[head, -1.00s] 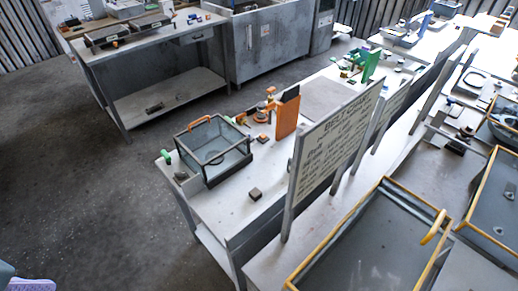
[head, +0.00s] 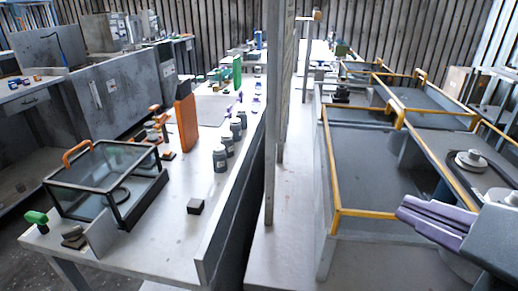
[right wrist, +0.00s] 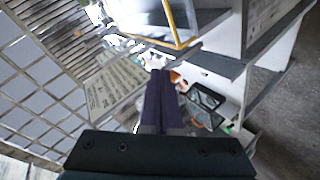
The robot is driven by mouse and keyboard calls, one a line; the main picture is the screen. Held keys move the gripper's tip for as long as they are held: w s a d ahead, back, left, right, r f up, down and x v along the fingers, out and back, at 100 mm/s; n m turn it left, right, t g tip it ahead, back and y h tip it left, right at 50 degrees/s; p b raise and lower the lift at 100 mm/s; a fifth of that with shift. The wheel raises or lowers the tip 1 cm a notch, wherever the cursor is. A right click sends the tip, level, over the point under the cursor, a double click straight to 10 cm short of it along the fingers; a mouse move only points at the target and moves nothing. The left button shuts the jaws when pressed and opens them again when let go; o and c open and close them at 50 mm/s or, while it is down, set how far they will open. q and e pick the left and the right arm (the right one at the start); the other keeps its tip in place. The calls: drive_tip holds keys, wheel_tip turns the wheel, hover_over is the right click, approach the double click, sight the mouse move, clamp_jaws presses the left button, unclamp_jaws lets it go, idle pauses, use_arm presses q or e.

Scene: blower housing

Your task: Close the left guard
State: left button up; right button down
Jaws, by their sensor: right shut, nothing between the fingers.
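Yellow-edged grey panels stand on the right side of the head view. The nearer one (head: 333,180) has a yellow rim at its left and front, and another (head: 440,103) lies behind it. I cannot tell for sure which is the left guard. A black-framed clear box (head: 110,180) with an orange handle (head: 77,153) stands on the left bench; its clear top looks tilted. My right gripper (head: 403,212) is shut and empty, with purple fingers, at the near panel's front right. The right wrist view shows its fingers (right wrist: 160,80) together. My left gripper is out of view.
A sign board on posts (head: 275,130) stands between the benches. The left bench (head: 170,255) also holds an orange block (head: 186,123), several grey jars (head: 220,158), a small dark block (head: 195,206) and a green piece (head: 36,217). Its front middle is clear.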

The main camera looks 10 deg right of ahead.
drive_tip(key=w+a+f+n+t+y+b, duration=0.1)
drive_tip(key=a+f+n+t+b, duration=0.2)
drive_tip(key=f+b, duration=0.55)
drive_tip(key=w+a+f+n+t+y+b, duration=0.15)
drive_tip(key=f+n+b, duration=0.3)
drive_tip(key=b, duration=0.75)
drive_tip(key=w+a+t+b, duration=0.1)
drive_tip(key=w+b, duration=0.2)
drive_tip(key=w, duration=0.7)
drive_tip(key=d, duration=0.1)
drive_tip(key=s+d, duration=0.1)
drive_tip(key=d, duration=0.1)
drive_tip(key=shift+s+d+n+h, duration=0.15)
drive_tip(key=shift+d+n+h, duration=0.1)
